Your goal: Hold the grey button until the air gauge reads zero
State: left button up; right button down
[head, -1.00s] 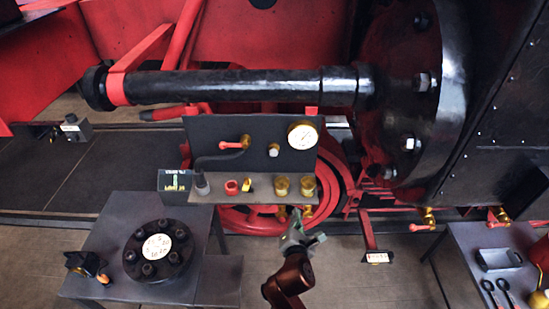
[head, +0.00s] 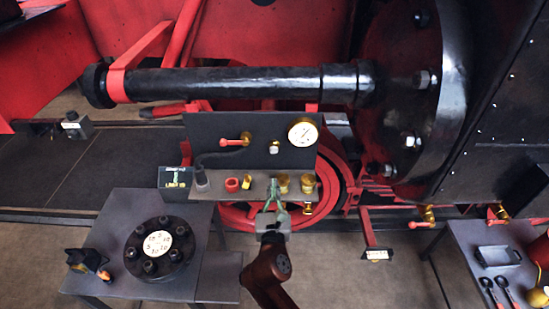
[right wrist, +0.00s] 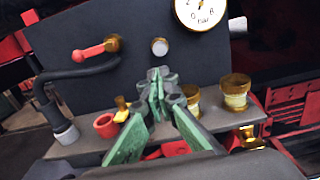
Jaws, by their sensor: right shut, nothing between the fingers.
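The grey button (head: 274,146) is a small round knob on the dark upright panel (head: 225,128), right of a red-handled brass valve. It also shows in the right wrist view (right wrist: 160,46). The white air gauge (head: 303,132) sits at the panel's upper right; it is cut off at the top of the right wrist view (right wrist: 201,9). Its needle is too small to read surely. My right gripper (head: 274,184) is shut and empty, in front of the panel and below the button. Its green-padded fingers (right wrist: 158,90) point towards the panel, apart from the button. My left gripper is not in view.
The panel's shelf (head: 217,192) holds a red ring (head: 232,185), a small brass piece (head: 247,181) and two brass fittings (head: 308,183). A bolted black flange (head: 175,268) lies on the left table. A red-handled valve (right wrist: 95,51) stands left of the button.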

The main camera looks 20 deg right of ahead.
aim_at(274, 151)
jog(key=p+x, duration=0.1)
jog(key=x, duration=1.2)
jog(key=shift+w+f+p, duration=0.1)
jog(key=shift+w+p, duration=0.1)
jog(key=shift+p, duration=0.2)
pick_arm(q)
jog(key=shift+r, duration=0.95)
